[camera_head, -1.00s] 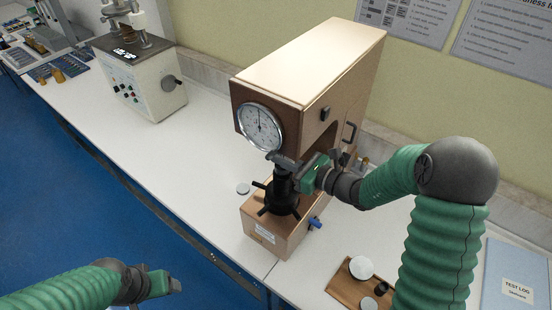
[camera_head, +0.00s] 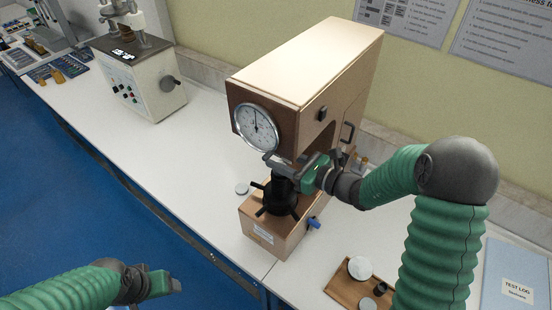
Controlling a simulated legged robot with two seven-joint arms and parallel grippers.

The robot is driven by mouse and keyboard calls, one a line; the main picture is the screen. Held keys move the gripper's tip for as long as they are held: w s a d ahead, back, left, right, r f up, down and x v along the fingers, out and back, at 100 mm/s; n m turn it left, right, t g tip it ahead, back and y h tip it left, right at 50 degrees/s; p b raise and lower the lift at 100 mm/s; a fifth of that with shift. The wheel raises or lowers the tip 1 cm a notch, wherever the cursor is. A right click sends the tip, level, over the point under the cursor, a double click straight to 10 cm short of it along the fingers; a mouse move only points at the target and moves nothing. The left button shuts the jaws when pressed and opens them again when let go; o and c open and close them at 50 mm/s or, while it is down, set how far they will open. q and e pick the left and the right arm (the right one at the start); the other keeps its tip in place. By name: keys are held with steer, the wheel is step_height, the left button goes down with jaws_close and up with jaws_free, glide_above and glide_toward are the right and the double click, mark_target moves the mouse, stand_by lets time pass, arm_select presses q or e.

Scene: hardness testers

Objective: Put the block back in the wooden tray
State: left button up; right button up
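The wooden tray (camera_head: 340,289) lies on the table at the lower right, partly hidden by my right arm. It holds a white disc (camera_head: 360,268), a small black piece (camera_head: 380,288) and a grey round piece (camera_head: 367,304). My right gripper (camera_head: 277,163) is at the hardness tester (camera_head: 297,75), just above its black handwheel and spindle (camera_head: 281,194). Its fingers reach left under the dial; whether they hold a block is too small to tell. My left gripper (camera_head: 172,285) is low at the left, over the floor, away from the table.
A second tester (camera_head: 140,75) stands at the back left. A blue test log (camera_head: 516,283) lies at the right. The white table (camera_head: 180,155) is clear between the testers.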

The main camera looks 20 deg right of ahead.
steer(key=o, duration=0.7)
steer(key=shift+a, duration=0.1)
